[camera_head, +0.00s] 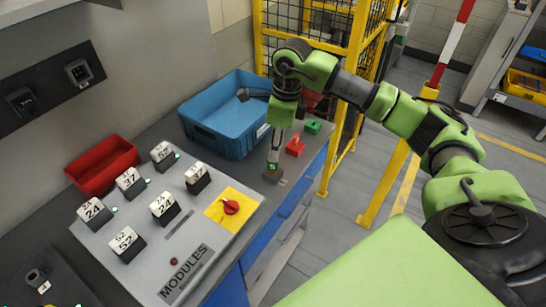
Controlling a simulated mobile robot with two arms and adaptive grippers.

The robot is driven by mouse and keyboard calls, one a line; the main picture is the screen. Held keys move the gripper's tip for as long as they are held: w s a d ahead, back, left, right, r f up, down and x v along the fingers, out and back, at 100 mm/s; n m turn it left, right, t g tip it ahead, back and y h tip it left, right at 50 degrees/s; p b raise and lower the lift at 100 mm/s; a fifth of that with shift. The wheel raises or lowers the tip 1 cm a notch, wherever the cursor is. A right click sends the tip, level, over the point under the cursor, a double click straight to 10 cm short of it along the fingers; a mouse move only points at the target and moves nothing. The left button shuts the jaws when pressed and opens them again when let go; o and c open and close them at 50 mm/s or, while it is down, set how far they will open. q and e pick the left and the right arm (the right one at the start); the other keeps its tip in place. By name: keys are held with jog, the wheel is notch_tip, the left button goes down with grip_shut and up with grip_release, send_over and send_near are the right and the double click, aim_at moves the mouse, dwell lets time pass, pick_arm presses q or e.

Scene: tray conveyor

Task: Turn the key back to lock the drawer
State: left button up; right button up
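My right gripper (275,160) comes down from above, its narrow fingers pointing at a small brownish-grey block (272,176) near the front edge of the counter. The block looks like the lock housing; no key can be made out, as the fingertips cover that spot. The fingers look close together, but whether they hold a key is too small to tell. The blue drawer fronts (258,251) are under the counter edge, below and beside the gripper. Whether a drawer stands out is unclear. My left gripper is not in view.
A blue bin (205,138) stands behind the gripper, a red bin (84,185) at left. A red piece (295,147) and a green piece (313,127) lie close right of the gripper. A panel (215,244) with numbered blocks and a red knob (231,207) fills the front. Yellow fencing (345,100) stands right.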

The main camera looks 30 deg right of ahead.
aim_at(273, 169)
jog(key=f, duration=0.2)
jog(key=f+p, duration=0.1)
jog(key=f, duration=0.4)
jog(key=shift+w+a+p, duration=0.3)
jog(key=shift+a, duration=0.05)
